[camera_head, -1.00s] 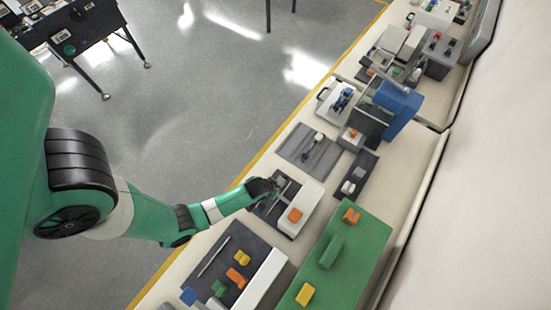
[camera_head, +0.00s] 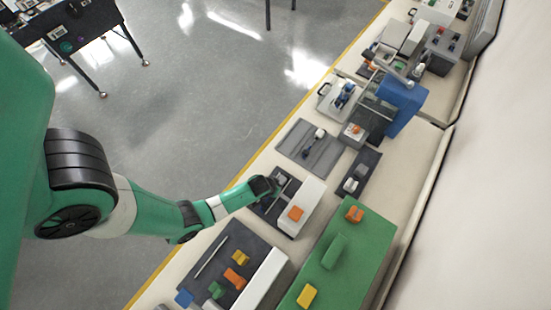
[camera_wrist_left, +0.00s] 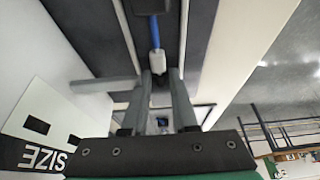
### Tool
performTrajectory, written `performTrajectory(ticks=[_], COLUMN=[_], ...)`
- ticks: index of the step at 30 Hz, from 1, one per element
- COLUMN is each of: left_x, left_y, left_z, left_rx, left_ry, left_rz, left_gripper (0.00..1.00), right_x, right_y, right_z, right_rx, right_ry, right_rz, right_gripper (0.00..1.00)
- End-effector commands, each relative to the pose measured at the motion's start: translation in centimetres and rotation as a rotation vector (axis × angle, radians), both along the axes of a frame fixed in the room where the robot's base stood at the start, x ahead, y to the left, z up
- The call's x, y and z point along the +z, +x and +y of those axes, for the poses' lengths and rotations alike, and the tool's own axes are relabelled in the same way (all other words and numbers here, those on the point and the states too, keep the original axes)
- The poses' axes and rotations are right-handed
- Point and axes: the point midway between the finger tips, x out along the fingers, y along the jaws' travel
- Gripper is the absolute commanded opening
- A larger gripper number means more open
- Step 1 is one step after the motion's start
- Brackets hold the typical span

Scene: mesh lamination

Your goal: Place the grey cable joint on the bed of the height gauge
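My left gripper (camera_head: 277,184) is low over the far end of a dark tray with a white block (camera_head: 309,203). A small grey piece (camera_head: 283,176) shows at its fingertips; I cannot tell if it is the cable joint or part of the gripper. In the left wrist view, the two grey fingers (camera_wrist_left: 160,78) point at a dark panel. A blue rod with a pale tip (camera_wrist_left: 155,62) stands right at the fingertips. A dark bit shows between the fingers; I cannot tell if it is gripped. The height gauge cannot be identified surely. My right gripper is not in view.
An orange part (camera_head: 295,213) sits on the white block. Nearby are a green board (camera_head: 362,262), a dark tray with coloured parts (camera_head: 225,250) and a grey mat (camera_head: 305,157). A blue machine (camera_head: 403,105) stands further back. A white panel marked SIZE (camera_wrist_left: 45,130) is beside the fingers.

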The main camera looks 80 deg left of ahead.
Motion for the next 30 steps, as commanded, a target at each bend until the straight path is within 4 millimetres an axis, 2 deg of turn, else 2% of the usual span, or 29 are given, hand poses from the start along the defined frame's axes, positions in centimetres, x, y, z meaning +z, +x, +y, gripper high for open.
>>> performTrajectory(ticks=[8, 13, 15, 21, 25, 30], left_x=[0.7, 3.7, 5.6, 9.6, 11.1, 11.5], left_y=[0.0, -1.0, -1.4, -2.7, -3.3, -3.6], left_z=[0.0, -0.7, -1.1, -2.2, -2.6, -2.9], left_rx=[0.000, -0.001, -0.002, -0.002, -0.002, 0.000], left_ry=[0.000, 0.000, 0.000, 0.001, 0.000, 0.000], left_rz=[0.000, 0.000, 0.001, 0.000, 0.001, 0.000], left_gripper=[0.27, 0.27, 0.27, 0.27, 0.27, 0.27], right_x=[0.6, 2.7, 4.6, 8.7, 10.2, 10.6], right_y=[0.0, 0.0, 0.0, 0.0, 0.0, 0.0], right_z=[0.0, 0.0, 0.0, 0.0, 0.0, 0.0], right_rx=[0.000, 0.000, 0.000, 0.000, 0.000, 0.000], right_ry=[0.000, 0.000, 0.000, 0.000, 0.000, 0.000], right_rz=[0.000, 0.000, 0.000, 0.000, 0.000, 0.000], right_gripper=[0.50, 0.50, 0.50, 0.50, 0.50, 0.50])
